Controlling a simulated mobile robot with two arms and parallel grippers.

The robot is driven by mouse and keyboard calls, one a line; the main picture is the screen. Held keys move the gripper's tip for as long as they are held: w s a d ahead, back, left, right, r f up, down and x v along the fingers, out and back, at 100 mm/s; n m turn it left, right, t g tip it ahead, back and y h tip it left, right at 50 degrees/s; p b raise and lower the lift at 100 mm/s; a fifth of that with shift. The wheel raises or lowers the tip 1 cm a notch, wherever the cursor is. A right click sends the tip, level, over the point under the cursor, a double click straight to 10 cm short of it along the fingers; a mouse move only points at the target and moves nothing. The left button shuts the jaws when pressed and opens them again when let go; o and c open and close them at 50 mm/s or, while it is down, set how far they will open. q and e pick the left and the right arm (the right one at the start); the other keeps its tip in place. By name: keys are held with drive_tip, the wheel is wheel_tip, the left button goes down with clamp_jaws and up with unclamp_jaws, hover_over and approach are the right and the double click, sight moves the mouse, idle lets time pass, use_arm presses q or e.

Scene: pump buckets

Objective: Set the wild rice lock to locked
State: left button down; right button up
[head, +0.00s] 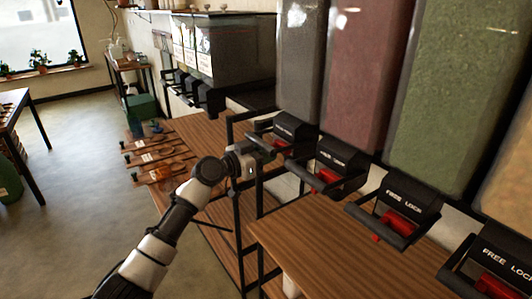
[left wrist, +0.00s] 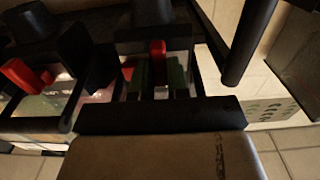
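The dispenser at the left end of the near row has a dark grey bin (head: 301,60) and a black spout with a lettered front (head: 290,125). I cannot read a wild rice label. Its red lock lever (head: 280,143) is partly hidden by my left gripper (head: 268,150), which is right at the spout's front. In the left wrist view a red lever (left wrist: 157,49) stands at the far end of the gap between two green-padded fingers of the left gripper (left wrist: 158,75). The fingers look parted; contact with the lever is unclear. My right gripper is in neither view.
Neighbouring dispensers with red levers (head: 326,179) and (head: 401,224) follow to the right, close together, with black bars in front. A wooden shelf (head: 330,245) lies below. Another dispenser group (head: 195,90) stands behind. The floor (head: 80,150) at left is open.

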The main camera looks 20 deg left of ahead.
use_arm(q)
drive_tip(key=shift+s+d, duration=0.75)
drive_tip(key=shift+d, duration=0.3)
drive_tip(key=c, duration=1.5)
unclamp_jaws()
drive_tip(key=shift+f, duration=0.1)
drive_tip(key=o, duration=0.4)
drive_tip(key=shift+s, duration=0.1)
drive_tip(key=b+v, duration=0.3)
drive_tip(key=v, duration=0.7)
drive_tip(key=shift+s+a+b, duration=0.25)
drive_tip(key=shift+s+b, duration=0.05)
